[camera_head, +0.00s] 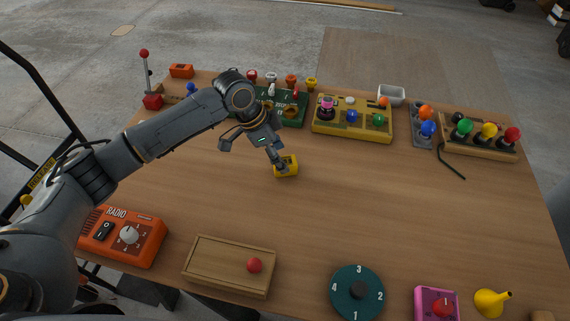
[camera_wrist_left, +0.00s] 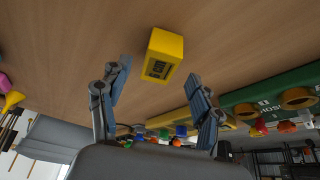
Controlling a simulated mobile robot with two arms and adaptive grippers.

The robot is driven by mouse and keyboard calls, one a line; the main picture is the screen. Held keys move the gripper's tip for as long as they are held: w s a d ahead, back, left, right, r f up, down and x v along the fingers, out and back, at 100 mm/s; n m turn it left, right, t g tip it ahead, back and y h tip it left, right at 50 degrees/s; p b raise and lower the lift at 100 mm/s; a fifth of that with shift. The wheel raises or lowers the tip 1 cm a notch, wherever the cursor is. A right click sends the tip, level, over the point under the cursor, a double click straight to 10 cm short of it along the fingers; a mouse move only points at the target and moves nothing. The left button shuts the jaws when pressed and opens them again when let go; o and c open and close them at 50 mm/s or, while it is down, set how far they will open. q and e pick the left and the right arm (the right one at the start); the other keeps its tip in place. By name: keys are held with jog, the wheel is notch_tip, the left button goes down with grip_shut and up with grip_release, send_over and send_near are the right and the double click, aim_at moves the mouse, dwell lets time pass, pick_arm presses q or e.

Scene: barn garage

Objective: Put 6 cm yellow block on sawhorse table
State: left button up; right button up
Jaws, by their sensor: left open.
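The yellow block (camera_head: 287,167) sits on the brown wooden table (camera_head: 340,215), near its middle. My left gripper (camera_head: 252,152) comes in from the left above the table, with one finger beside the block and partly in front of it. In the left wrist view the gripper (camera_wrist_left: 158,72) is open and empty. The yellow block (camera_wrist_left: 170,45), with a dark marking on one face, shows just beyond the gap between the fingertips. I cannot tell whether a finger touches it. My right gripper is not in view.
A green panel (camera_head: 294,120), a yellow button box (camera_head: 352,132) and a lever board (camera_head: 478,148) line the back. An orange radio (camera_head: 123,237), a wooden box (camera_head: 230,277), a teal dial (camera_head: 342,291) and a yellow funnel (camera_head: 489,303) line the front. The middle right is clear.

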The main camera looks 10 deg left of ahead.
pick_arm(q)
jog(key=x, duration=0.3)
jog(key=shift+d+f, duration=0.2)
jog(key=shift+r, duration=0.1)
jog(key=c, duration=1.3)
